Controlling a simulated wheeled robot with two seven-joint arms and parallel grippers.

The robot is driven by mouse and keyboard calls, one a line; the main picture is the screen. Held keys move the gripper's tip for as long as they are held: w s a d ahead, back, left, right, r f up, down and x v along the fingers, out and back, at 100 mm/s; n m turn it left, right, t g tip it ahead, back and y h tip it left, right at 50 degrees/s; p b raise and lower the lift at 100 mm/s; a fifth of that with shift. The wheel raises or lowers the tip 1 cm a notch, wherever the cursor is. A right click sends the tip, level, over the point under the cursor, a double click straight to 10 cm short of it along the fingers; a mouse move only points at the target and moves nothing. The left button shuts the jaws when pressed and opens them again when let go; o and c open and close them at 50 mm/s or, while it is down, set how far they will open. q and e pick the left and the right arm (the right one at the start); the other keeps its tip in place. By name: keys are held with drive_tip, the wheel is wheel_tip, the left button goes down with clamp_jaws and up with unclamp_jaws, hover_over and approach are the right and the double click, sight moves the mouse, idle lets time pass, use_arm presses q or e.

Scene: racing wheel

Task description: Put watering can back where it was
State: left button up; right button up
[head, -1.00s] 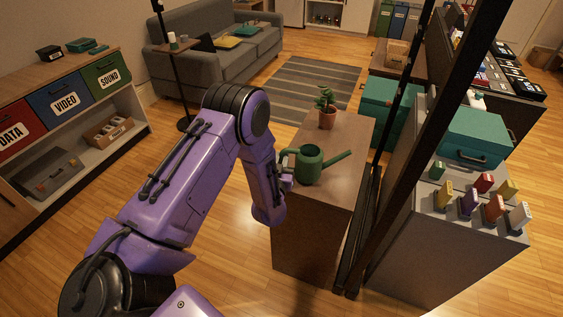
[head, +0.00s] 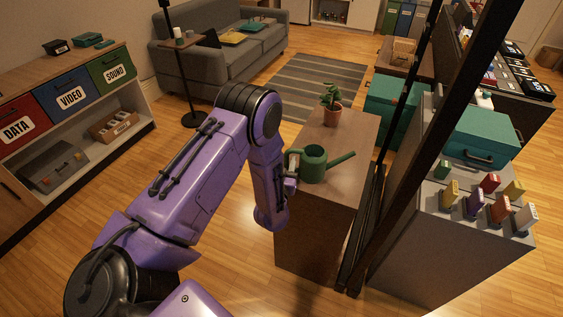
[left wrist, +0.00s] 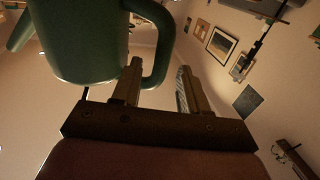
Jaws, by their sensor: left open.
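The dark green watering can (head: 313,165) stands upright on the brown cabinet top (head: 340,150), its spout pointing right and its handle toward my left arm. My left gripper (head: 291,178) is at the handle side of the can, partly hidden by my purple forearm. In the left wrist view the can (left wrist: 80,40) fills the upper left, and its handle loop (left wrist: 160,45) comes down by the two open fingers (left wrist: 158,72). The handle's lower end shows between the fingers; I cannot tell whether they touch it. My right gripper is not in view.
A potted plant (head: 331,105) stands behind the can on the same cabinet. Black upright poles (head: 395,140) stand close to its right. A grey cabinet (head: 430,230) with several coloured small items is further right. Open wooden floor (head: 190,260) lies left.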

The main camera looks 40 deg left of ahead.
use_arm(q)
drive_tip(key=b+v, duration=0.2)
drive_tip(key=v, duration=0.8)
drive_tip(key=s+d+f+g+h, duration=0.1)
drive_tip(key=s+f+g+h, duration=0.1)
drive_tip(key=s+f+g, duration=0.4)
drive_tip(key=s+d+f+n+g+h, duration=0.1)
drive_tip(key=s+f+g+h, duration=0.1)
drive_tip(key=s+f+g, duration=0.5)
drive_tip(key=s+f, duration=0.6)
drive_tip(key=s, duration=0.5)
drive_tip(key=shift+s+d+n+h, duration=0.3)
drive_tip(key=shift+s+d, duration=0.1)
drive_tip(key=shift+f, duration=0.15)
